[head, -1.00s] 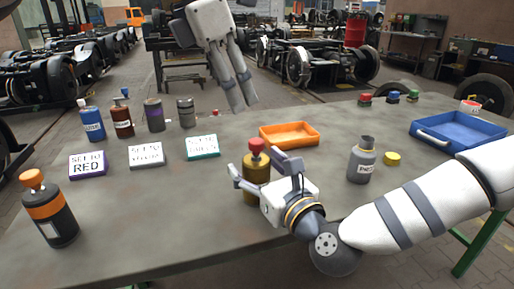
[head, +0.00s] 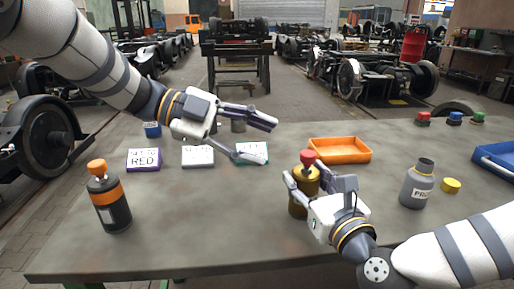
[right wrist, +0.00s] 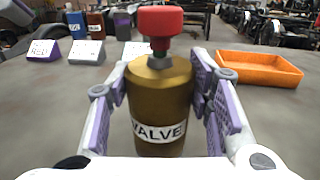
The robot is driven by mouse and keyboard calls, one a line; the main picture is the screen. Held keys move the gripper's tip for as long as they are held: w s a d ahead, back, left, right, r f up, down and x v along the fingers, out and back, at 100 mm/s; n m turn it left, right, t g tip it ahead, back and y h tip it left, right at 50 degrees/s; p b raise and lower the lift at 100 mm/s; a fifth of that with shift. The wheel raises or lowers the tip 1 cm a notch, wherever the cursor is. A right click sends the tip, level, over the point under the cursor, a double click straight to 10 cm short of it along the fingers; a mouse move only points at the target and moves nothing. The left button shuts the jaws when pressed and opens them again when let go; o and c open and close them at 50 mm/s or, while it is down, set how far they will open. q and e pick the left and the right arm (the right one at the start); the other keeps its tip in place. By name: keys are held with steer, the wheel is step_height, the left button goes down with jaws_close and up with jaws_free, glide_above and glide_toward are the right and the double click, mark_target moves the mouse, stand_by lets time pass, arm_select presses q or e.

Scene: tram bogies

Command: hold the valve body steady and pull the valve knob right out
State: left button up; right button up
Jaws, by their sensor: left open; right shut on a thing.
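The valve body (head: 299,205) is a brass-coloured cylinder standing upright on the table. Its red valve knob (head: 307,157) sits on top, on a short dark stem. In the right wrist view the body (right wrist: 158,95) bears a VALVE label, and the knob (right wrist: 160,21) is above it. My right gripper (head: 306,183) is shut on the valve body, one finger on each side. My left gripper (head: 268,140) is open and empty, up and left of the knob, its fingers pointing right. It does not touch the knob.
An orange tray (head: 340,151) lies just behind the valve. A grey bottle (head: 417,185) and a yellow cap (head: 450,186) stand to the right. A black bottle with an orange top (head: 109,200) stands at left.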

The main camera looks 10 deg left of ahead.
mark_target(302, 153)
arm_select(q)
steer(key=w+d+f+n+t, duration=0.1)
steer(key=d+n, duration=0.2)
steer(key=w+d+f+n+h, duration=0.1)
steer(key=d+n, duration=0.2)
steer(key=d+f+n+t+h, duration=0.1)
steer(key=d+n, duration=0.2)
steer(key=n, duration=0.1)
steer(key=shift+w+d+f+t, duration=0.25)
steer(key=shift+w+d+t, duration=0.05)
steer(key=shift+w+d, duration=0.1)
steer(key=shift+a, duration=0.1)
jaws_close()
